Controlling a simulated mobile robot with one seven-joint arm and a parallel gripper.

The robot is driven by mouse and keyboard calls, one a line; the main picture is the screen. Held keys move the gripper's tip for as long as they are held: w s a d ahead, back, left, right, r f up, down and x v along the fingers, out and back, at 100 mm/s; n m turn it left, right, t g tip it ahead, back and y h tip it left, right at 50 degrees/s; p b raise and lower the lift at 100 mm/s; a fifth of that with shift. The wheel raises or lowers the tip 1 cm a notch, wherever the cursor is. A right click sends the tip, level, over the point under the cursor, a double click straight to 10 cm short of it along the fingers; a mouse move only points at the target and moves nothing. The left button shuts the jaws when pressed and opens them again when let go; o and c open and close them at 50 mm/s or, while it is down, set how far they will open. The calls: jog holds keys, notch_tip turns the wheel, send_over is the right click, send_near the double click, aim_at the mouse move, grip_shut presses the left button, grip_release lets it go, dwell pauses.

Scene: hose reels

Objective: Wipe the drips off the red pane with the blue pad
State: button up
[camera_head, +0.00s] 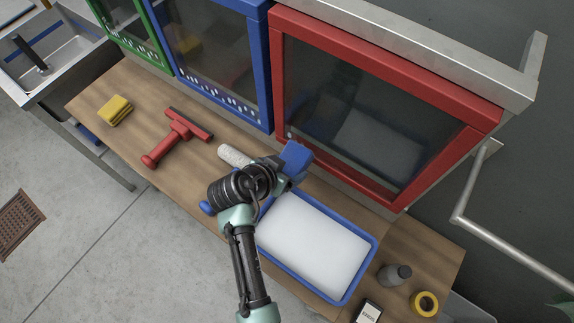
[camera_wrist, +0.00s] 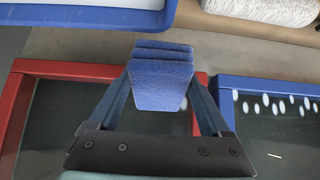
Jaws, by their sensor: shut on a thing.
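My gripper (camera_head: 286,172) is shut on the blue pad (camera_head: 297,156), close to the lower left part of the red-framed pane (camera_head: 365,115). In the wrist view the pad (camera_wrist: 162,85) sits between both fingers of my gripper (camera_wrist: 163,95), in front of the lower edge of the red frame (camera_wrist: 60,68). I cannot tell if the pad touches the frame or glass. The red pane is dark and looks mostly clear; a small pale mark or two shows near its lower left corner in the head view. The glass behind my gripper is partly hidden.
A blue tray (camera_head: 372,262) with a white surface inside lies below the pane. A white roller (camera_head: 234,156), red squeegee (camera_head: 178,137) and yellow sponge (camera_head: 115,110) lie left. The blue-framed pane (camera_head: 215,55) bears white drips. A bottle (camera_head: 395,274) and yellow tape (camera_head: 425,303) stand right.

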jog(key=shift+w, duration=0.1)
jog(key=w+a+b, duration=0.1)
jog(key=a, duration=0.1)
jog(key=w+a+b, duration=0.1)
jog(key=a, duration=0.1)
jog(key=shift+w, duration=0.35)
jog(key=s+a+p, duration=0.1)
jog(key=s+a, duration=0.3)
jog(key=s, duration=0.1)
jog(key=shift+s, duration=0.4)
